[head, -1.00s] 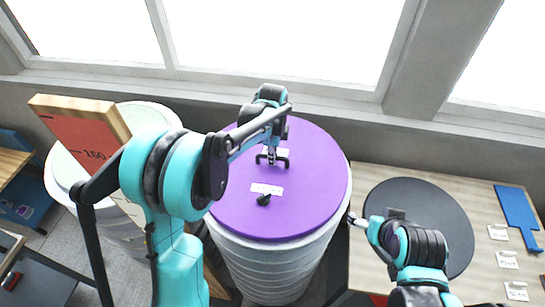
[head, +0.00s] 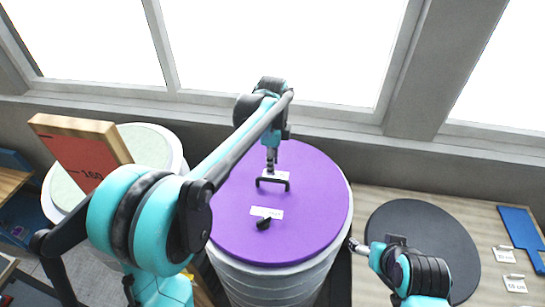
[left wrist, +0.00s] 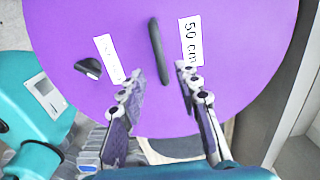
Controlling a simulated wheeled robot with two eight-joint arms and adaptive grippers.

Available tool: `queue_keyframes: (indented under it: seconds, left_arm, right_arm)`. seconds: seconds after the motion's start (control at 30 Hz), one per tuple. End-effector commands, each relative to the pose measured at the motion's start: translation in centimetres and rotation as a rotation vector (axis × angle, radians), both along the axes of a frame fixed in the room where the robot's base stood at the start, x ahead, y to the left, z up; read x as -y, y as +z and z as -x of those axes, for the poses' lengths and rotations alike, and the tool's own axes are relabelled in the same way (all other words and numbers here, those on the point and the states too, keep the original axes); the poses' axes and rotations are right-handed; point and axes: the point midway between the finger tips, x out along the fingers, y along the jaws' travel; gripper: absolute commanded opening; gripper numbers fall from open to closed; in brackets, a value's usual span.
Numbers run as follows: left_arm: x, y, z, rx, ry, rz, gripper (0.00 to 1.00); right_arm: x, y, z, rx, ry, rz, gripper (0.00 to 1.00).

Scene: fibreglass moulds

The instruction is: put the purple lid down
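The purple lid (head: 318,210) lies flat on top of a white ribbed barrel (head: 275,285). It has a black bar handle (head: 272,182), a small black knob (head: 263,224) and white labels. My left gripper (head: 271,167) is above the handle, pointing down. In the left wrist view its two fingers (left wrist: 162,84) are apart and empty; the handle (left wrist: 159,52) lies ahead of the gap, and one label reads 50 cm. My right gripper (head: 355,244) is at the barrel's right side, clear of the lid; its fingers are too small to read.
A second barrel with a pale green top (head: 150,140) stands left, behind a red board with a wooden edge (head: 85,150). At right a wooden table (head: 375,195) holds a dark round disc (head: 420,225), a blue flat piece (head: 520,235) and labels. A window wall is behind.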

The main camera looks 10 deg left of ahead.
Motion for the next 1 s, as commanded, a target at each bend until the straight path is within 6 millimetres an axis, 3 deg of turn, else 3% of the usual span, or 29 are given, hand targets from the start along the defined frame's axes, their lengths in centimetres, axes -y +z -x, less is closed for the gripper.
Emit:
queue_keyframes:
  seconds: [0.13,0.37,0.47,0.7,1.0]
  left_arm:
    - [0.0,2.3,0.0,0.000,0.000,0.000,0.33]
    - [-0.4,3.9,1.0,0.023,0.061,0.003,0.33]
    - [-1.1,4.5,2.8,0.071,0.181,0.013,0.33]
    - [-3.2,5.0,9.2,0.232,0.607,0.090,0.33]
    - [-5.2,2.3,17.0,0.402,1.135,0.277,0.33]
  right_arm:
    - [0.0,-0.3,0.0,0.000,0.000,0.000,0.80]
    - [0.0,-0.4,0.0,0.000,0.000,0.000,0.80]
    - [0.0,-0.4,0.0,0.000,0.000,0.000,0.80]
    - [0.0,-0.4,0.0,0.000,0.000,0.000,0.80]
    - [0.0,-0.4,0.0,0.000,0.000,0.000,0.80]
